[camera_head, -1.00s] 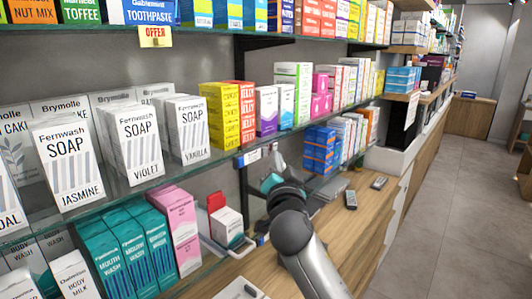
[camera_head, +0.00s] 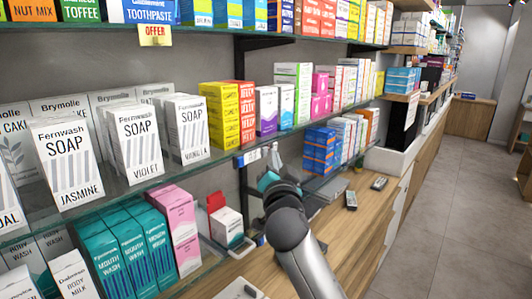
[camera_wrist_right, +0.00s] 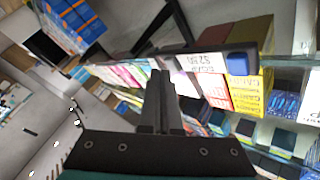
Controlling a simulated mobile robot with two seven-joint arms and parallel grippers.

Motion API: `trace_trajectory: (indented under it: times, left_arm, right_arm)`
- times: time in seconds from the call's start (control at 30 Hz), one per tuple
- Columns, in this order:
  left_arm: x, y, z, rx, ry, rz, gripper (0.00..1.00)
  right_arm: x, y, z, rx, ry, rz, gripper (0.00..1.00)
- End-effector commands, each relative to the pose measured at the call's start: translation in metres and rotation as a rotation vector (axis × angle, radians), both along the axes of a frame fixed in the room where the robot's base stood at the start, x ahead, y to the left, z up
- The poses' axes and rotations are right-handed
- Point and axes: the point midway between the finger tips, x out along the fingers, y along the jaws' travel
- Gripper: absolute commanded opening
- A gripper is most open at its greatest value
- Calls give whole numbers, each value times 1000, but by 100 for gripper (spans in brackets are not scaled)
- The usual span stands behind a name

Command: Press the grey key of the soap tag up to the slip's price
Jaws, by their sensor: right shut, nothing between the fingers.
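The soap tag (camera_wrist_right: 205,62) shows in the right wrist view as a dark strip with a white face reading SOAP and a price too blurred to read surely. A blue key (camera_wrist_right: 238,63) is at its right end. I cannot make out the grey key; my fingers cover part of that area. My right gripper (camera_wrist_right: 160,75) is shut and empty, its tips close to the tag's left end; contact cannot be told. In the head view the tag (camera_head: 250,157) is a small pale label on the shelf edge, just left of my right gripper (camera_head: 277,156). I cannot identify the slip surely. My left gripper is not in view.
Soap boxes (camera_head: 137,143) and yellow boxes (camera_head: 219,115) stand on the glass shelf (camera_head: 150,186) near the tag. Below are mouthwash boxes (camera_head: 128,253) and a white box (camera_head: 226,226). The wooden counter (camera_head: 362,215) has free room at the right.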

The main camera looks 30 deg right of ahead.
Motion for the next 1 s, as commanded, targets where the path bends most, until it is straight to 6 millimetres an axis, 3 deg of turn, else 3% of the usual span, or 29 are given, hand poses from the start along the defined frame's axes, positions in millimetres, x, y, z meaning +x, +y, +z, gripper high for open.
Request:
trace_trajectory:
  times: [1.0]
  left_arm:
    - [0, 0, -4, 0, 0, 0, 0]
  right_arm:
    - [9, 4, 0, 0, -1, 1, 0]
